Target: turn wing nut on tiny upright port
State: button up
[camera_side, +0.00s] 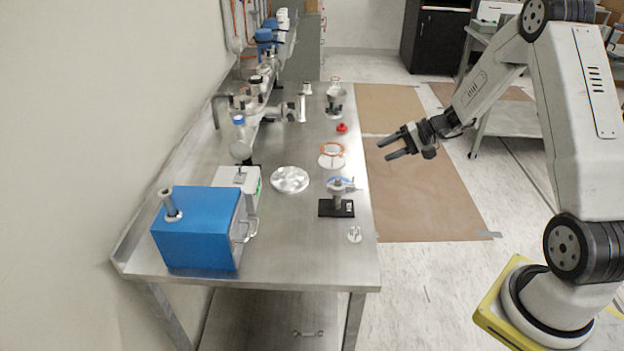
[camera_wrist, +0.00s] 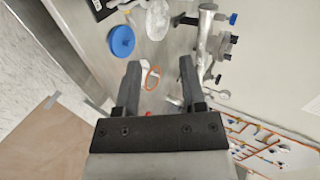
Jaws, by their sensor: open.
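A small upright port (camera_side: 338,196) with a blue ring near its top stands on a black base (camera_side: 328,209) near the bench's right edge. A small metal piece sticks out at its right side; I cannot tell for sure that it is the wing nut. In the wrist view, a blue round piece (camera_wrist: 121,41) shows at the upper left, beside part of a black base (camera_wrist: 99,9). My gripper (camera_side: 386,150) is open and empty, off the bench's right edge and above the floor. Its two fingers (camera_wrist: 160,63) point towards the bench, apart from the port.
An orange ring (camera_side: 331,150), a red knob (camera_side: 341,128) and a foil-like disc (camera_side: 290,180) are on the metal bench (camera_side: 290,235). A blue box (camera_side: 200,228) stands at the front left. Metal pipework (camera_side: 268,112) lines the back. Air around my gripper is clear.

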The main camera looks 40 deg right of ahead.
jog(key=shift+r, duration=1.1)
jog(key=shift+c, duration=1.4)
jog(key=g+h, duration=0.5)
send_near(354, 177)
notch_tip(354, 177, down, 2)
jog(key=shift+w+a+f, duration=0.1)
jog(key=shift+w+f, duration=0.1)
jog(key=shift+w, duration=0.1)
jog(key=shift+f, duration=0.15)
jog(key=shift+x, duration=3.75)
jog(key=shift+w+a, duration=0.1)
